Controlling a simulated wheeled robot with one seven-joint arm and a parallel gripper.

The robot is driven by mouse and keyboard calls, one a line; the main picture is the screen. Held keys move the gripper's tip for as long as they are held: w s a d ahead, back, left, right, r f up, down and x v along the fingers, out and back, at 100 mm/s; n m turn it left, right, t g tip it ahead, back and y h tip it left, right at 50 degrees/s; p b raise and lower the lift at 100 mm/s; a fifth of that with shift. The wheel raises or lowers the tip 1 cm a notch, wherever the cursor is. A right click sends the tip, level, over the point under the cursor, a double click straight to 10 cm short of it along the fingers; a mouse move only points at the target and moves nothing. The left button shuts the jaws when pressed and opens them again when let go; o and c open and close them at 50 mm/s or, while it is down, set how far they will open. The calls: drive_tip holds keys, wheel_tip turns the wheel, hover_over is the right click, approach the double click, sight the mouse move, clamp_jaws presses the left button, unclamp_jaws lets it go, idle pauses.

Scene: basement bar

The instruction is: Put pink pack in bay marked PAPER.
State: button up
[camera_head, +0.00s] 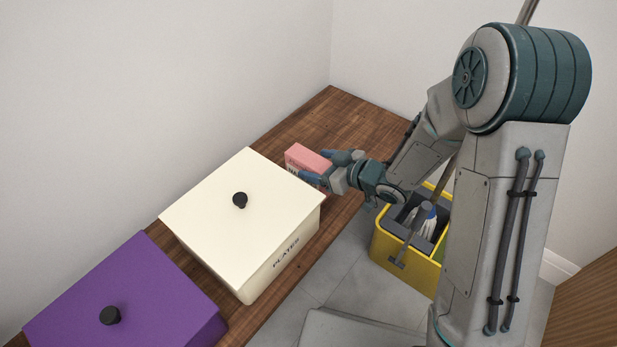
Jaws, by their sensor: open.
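The pink pack (306,157) stands on the wooden counter, just behind the right corner of the cream box. My gripper (325,167) is at the pack, its fingers open and pointing left, with one finger at the near side and the other by the far side. I cannot tell if the fingers touch it. The pack's lower part is partly hidden by the near finger and the cream box. No bay marked PAPER can be read in this view.
A cream box (205,222) marked PLATES, with a black knob, stands on the counter (343,118). A purple box (150,285) with a black knob is at lower left. A yellow caddy (408,268) with grey compartments holding items sits below the counter, partly behind my arm.

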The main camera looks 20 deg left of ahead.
sight(298, 157)
drive_tip(key=x, duration=0.2)
drive_tip(key=shift+w+a+f+b, duration=0.1)
drive_tip(key=shift+a+f+b, duration=0.05)
drive_tip(key=shift+a+b, duration=0.15)
clamp_jaws()
